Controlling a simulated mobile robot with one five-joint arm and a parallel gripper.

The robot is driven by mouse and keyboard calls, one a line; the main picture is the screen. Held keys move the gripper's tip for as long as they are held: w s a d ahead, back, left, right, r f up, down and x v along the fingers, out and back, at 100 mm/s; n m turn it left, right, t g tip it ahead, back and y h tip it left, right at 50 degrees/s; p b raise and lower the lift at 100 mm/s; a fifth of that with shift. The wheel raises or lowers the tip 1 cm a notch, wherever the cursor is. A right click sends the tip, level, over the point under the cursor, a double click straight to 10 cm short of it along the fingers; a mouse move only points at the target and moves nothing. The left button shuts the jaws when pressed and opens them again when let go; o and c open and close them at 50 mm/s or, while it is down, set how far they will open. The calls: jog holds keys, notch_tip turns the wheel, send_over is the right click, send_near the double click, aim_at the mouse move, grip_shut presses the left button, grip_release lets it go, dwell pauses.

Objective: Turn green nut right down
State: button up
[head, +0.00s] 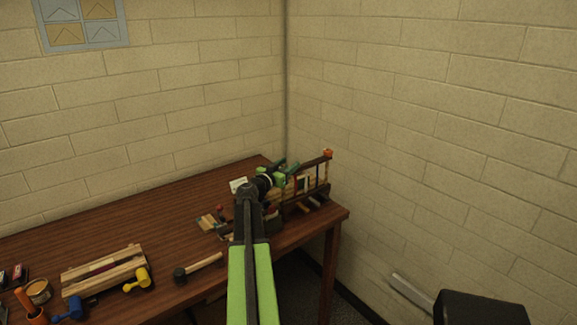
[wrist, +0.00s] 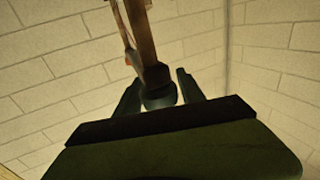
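In the wrist view, my gripper (wrist: 160,88) has its two fingers spread, one on each side of a dark round piece (wrist: 160,96) at the end of a brown wooden bar (wrist: 141,35). The piece looks dark greenish, but the light is too dim to be sure it is the green nut. Gaps show between the fingers and the piece. In the head view, my gripper (head: 283,173) is at a wooden frame (head: 325,172) at the table's far right corner. My arm hides part of the frame, and I cannot pick out the green nut there.
An orange knob (head: 328,153) tops the frame. On the brown table (head: 165,215) lie a mallet (head: 200,267), a slatted wooden piece (head: 103,270), a yellow mallet (head: 138,280) and a blue one (head: 68,308). Brick walls close in behind and right. The table's middle back is clear.

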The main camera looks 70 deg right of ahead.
aim_at(282, 167)
grip_shut()
jog(key=shift+n+t, duration=0.3)
jog(key=shift+t, duration=0.1)
jog(key=n+t, duration=0.1)
jog(key=t, duration=0.1)
jog(key=n+t, duration=0.1)
jog(key=t, duration=0.1)
jog(key=w+n+t, duration=0.1)
jog(key=n+t, duration=0.1)
jog(key=shift+t, duration=0.3)
jog(key=shift+w+a+n+t+y, duration=0.35)
jog(key=shift+w+n+t+y, duration=0.05)
jog(key=shift+n+t+y, duration=2)
jog(key=shift+w+a+n+t+y, duration=0.4)
jog(key=shift+w+n+t+y, duration=0.05)
jog(key=shift+n+t+y, duration=1.9)
jog(key=shift+w+a+n+t+y, duration=0.35)
jog(key=shift+w+n+t+y, duration=0.05)
jog(key=shift+n+t+y, duration=1.95)
jog(key=shift+y, duration=0.3)
